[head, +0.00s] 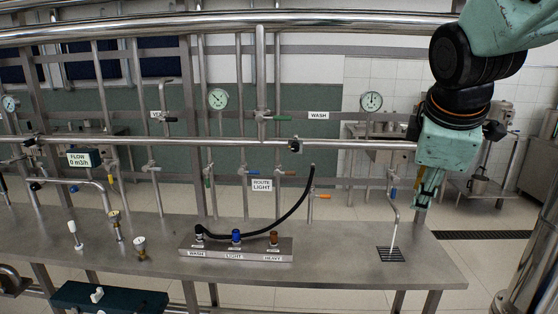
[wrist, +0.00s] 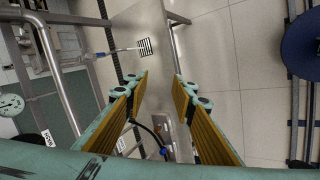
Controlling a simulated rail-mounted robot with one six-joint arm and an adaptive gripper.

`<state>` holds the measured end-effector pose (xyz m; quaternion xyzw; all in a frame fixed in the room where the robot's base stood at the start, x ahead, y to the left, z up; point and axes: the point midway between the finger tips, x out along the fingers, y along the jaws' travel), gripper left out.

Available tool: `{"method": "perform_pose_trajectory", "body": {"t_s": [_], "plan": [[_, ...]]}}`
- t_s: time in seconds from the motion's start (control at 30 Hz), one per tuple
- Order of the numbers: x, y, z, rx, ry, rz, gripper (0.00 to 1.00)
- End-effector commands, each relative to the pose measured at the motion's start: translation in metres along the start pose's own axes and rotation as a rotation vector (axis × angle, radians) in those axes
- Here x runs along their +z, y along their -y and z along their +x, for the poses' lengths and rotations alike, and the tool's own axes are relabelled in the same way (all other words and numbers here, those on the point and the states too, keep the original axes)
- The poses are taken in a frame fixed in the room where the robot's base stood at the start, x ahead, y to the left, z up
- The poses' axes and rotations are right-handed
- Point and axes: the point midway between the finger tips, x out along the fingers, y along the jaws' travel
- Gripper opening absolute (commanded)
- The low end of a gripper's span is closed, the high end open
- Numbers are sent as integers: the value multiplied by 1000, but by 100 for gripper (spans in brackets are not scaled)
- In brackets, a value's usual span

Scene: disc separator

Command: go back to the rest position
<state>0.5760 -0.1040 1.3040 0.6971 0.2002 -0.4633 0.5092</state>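My gripper (head: 425,197) hangs at the right end of the steel bench (head: 345,250), pointing down. It is above and to the right of the drain grate (head: 391,254). In the wrist view, my gripper (wrist: 160,82) shows two yellow-lined fingers apart, with nothing between them. A manifold block (head: 237,249) stands on the bench, well to the left of my gripper. A black hose (head: 300,208) runs from its WASH port and rises in a free curve to the right. The block also carries a blue LIGHT fitting (head: 236,236) and a brown HEAVY fitting (head: 273,238).
A horizontal steel pipe (head: 350,144) with several coloured valve handles runs behind the bench, close to my arm. A thin bent pipe (head: 395,210) stands over the drain, left of my gripper. A large steel cylinder (head: 535,265) is at the right edge.

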Motion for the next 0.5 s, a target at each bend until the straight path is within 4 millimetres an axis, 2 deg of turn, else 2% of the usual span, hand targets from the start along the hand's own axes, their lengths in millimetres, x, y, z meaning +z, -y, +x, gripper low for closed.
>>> {"method": "perform_pose_trajectory", "body": {"t_s": [0.1,0.5], "plan": [[3,24,-18,-17,-4,102,24],[16,109,-66,-92,-7,451,24]]}}
